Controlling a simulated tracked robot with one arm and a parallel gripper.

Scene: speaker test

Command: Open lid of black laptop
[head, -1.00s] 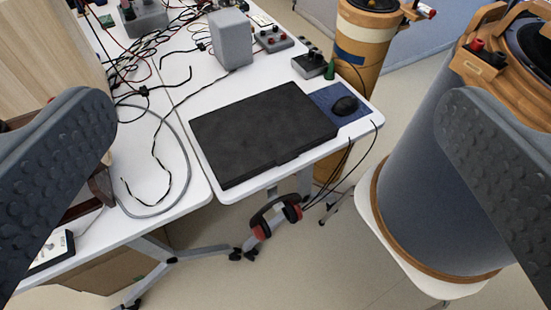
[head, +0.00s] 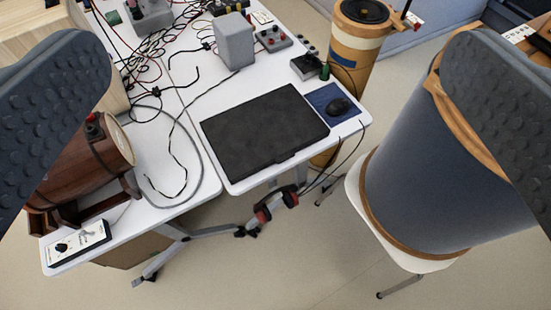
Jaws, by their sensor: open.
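The black laptop (head: 262,132) lies shut and flat on the white table, near its front edge. A small tab (head: 285,157) shows at the middle of its front edge. My gripper (head: 278,125) is open and empty. Its two dark, studded fingers stand wide apart at the left and right sides of the view. The laptop is seen between them, farther off, and neither finger appears to touch it.
A blue pad with a black mouse (head: 340,106) lies right of the laptop. A grey box (head: 235,42) and cables are behind it. Headphones (head: 276,205) hang below the front edge.

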